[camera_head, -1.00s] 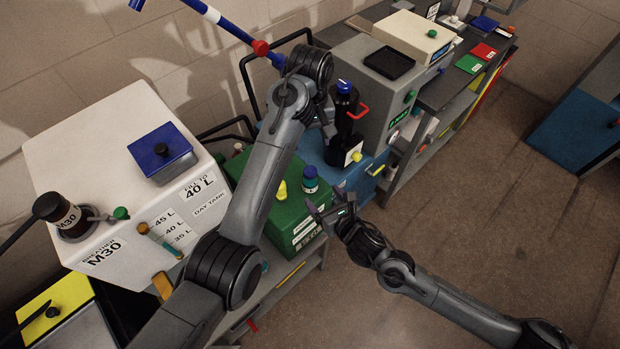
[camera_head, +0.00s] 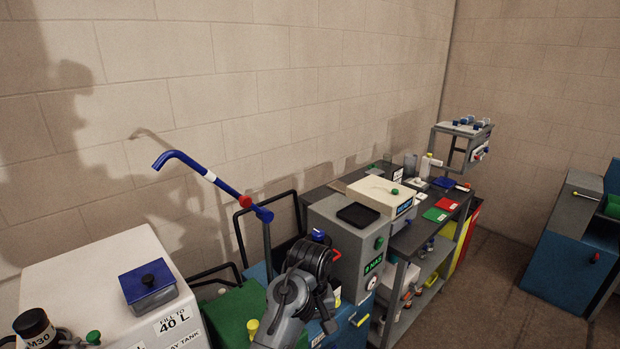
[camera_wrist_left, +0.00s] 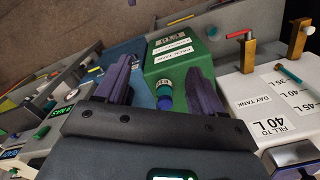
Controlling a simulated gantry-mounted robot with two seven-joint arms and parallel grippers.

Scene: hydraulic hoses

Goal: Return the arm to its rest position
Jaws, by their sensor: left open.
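My left arm comes up from the bottom edge of the head view, and its wrist and left gripper (camera_head: 326,306) are in front of the grey cabinet (camera_head: 345,235). The fingers are hard to make out there. In the left wrist view the two dark fingers of my left gripper (camera_wrist_left: 160,88) stand wide apart with nothing held between them. My right arm and gripper are outside both current views.
A white tank (camera_head: 95,275) with a blue lid stands at the left. A blue hooked pipe (camera_head: 185,160) with a red knob rises behind my arm. A workbench (camera_head: 400,245) with instruments runs back right. A blue cabinet (camera_head: 565,260) stands at the far right, with open floor (camera_head: 480,310) between.

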